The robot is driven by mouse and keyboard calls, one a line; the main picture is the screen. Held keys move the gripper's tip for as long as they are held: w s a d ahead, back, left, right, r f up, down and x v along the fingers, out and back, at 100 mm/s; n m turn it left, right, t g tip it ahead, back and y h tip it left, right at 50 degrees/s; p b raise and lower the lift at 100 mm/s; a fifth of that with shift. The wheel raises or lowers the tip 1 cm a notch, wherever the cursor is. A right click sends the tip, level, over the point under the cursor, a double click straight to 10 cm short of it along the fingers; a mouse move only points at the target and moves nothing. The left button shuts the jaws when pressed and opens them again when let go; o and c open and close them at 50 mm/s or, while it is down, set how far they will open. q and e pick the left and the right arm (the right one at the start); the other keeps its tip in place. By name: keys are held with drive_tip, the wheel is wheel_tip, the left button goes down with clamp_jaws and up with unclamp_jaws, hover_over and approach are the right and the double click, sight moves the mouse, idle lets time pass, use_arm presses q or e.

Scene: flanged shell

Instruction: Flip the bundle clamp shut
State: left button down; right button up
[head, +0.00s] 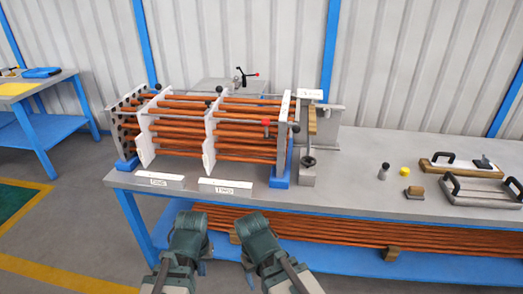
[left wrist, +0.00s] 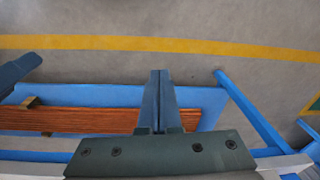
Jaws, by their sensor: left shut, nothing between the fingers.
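The tube bundle (head: 185,130) of orange tubes runs through upright pale plates on the bench. A clamp lever with a red knob (head: 265,123) shows at its front right. A second black clamp with a red-tipped handle (head: 241,76) stands upright behind the bundle. I cannot tell which one is the bundle clamp, or its exact state. My left gripper (head: 203,269) hangs in front of the bench, well apart from the bundle. In the left wrist view its fingers (left wrist: 158,98) are shut with nothing between them. My right gripper (head: 249,280) hangs beside it; its fingers are mostly hidden.
Two white label plates (head: 225,186) lie at the bench's front edge. A post with a handwheel (head: 308,162) stands right of the bundle. Handled trays (head: 480,192) and a yellow cap (head: 405,171) lie farther right. More tubes lie on the blue lower shelf (head: 460,265).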

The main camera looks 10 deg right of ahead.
sight(266, 129)
use_arm(q)
drive_tip(key=w+a+f+n+t+b, duration=0.3)
drive_tip(key=w+f+b, duration=0.3)
drive_tip(key=f, duration=0.1)
drive_tip(key=w+d+r+n+t+h+b, duration=0.1)
drive_tip(key=w+d+r+n+t, duration=0.2)
drive_tip(key=w+r+n+t, duration=0.25)
drive_tip(key=w+d+r+n+t+h, duration=0.1)
drive_tip(key=w+d+r+n+t, duration=0.1)
drive_tip(key=w+d+r+t, duration=0.45)
drive_tip(key=s+d+r+n+t+h, duration=0.1)
drive_tip(key=d+r+h, duration=0.3)
drive_tip(key=r, duration=0.4)
drive_tip(key=s+d+r+n+t+h, duration=0.1)
drive_tip(key=d+r+t+h, duration=0.3)
drive_tip(key=r, duration=0.5)
drive_tip(key=shift+s+d+r+n+h, duration=0.3)
drive_tip(key=shift+d+n, duration=0.05)
drive_tip(key=shift+d, duration=0.15)
use_arm(e)
wheel_tip(266, 129, down, 9)
